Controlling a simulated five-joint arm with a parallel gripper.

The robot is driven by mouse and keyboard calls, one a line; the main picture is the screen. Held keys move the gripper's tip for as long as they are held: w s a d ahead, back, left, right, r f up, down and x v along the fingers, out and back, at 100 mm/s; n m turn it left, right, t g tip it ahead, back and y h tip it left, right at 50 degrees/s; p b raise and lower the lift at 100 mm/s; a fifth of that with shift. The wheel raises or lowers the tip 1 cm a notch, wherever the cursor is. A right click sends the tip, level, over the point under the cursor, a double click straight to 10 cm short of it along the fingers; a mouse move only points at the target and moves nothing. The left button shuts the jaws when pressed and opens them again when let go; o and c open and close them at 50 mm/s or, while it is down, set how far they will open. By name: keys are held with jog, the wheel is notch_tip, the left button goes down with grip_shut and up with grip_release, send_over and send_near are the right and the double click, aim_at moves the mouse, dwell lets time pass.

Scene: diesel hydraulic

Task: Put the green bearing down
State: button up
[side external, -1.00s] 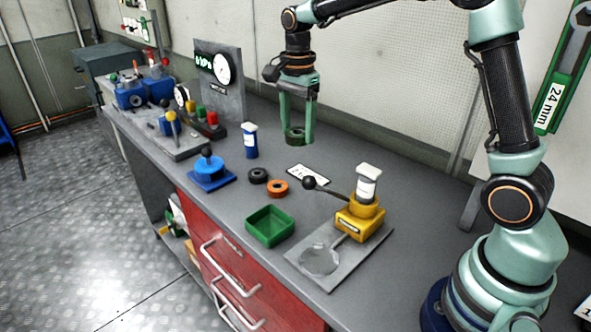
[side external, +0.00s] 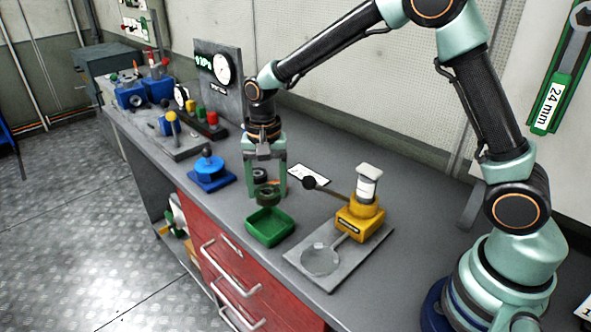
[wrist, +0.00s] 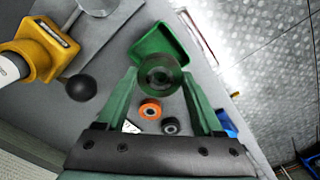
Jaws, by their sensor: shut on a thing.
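The green bearing (side external: 268,197), a dark green ring, is held between the fingertips of my gripper (side external: 266,199). In the wrist view the bearing (wrist: 160,76) sits between both green fingers, with its round face toward the camera. My gripper is shut on it and points downward, above the bench just behind the green tray (side external: 270,228). In the wrist view the tray (wrist: 154,46) lies just beyond the bearing, which overlaps its near edge in the picture. The tray floor that shows looks empty. I cannot tell the exact height of the bearing above the bench.
An orange bearing (wrist: 150,109) and a black bearing (wrist: 170,126) lie on the bench behind the held one. A yellow lever press (side external: 360,222) on a grey plate stands right. A blue fixture (side external: 209,172) stands left. The bench's front edge runs close to the tray.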

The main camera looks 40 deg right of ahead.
aim_at(268, 191)
notch_tip(268, 191, down, 9)
dwell(0.5)
jog(key=shift+f, duration=0.15)
jog(key=o, duration=1.2)
jog(key=shift+c, duration=0.2)
notch_tip(268, 191, up, 12)
jog(key=shift+r, duration=0.25)
jog(key=s+d+r+n+t, duration=0.2)
jog(key=s+d+r+n, duration=0.2)
jog(key=s, duration=0.3)
jog(key=s+d+r+n+t, duration=0.3)
jog(key=s+d+r+n, duration=0.1)
jog(key=s+r, duration=0.3)
jog(key=shift+s+d+r+n+t, duration=0.3)
jog(key=shift+s+n, duration=0.2)
jog(key=shift+s, duration=0.25)
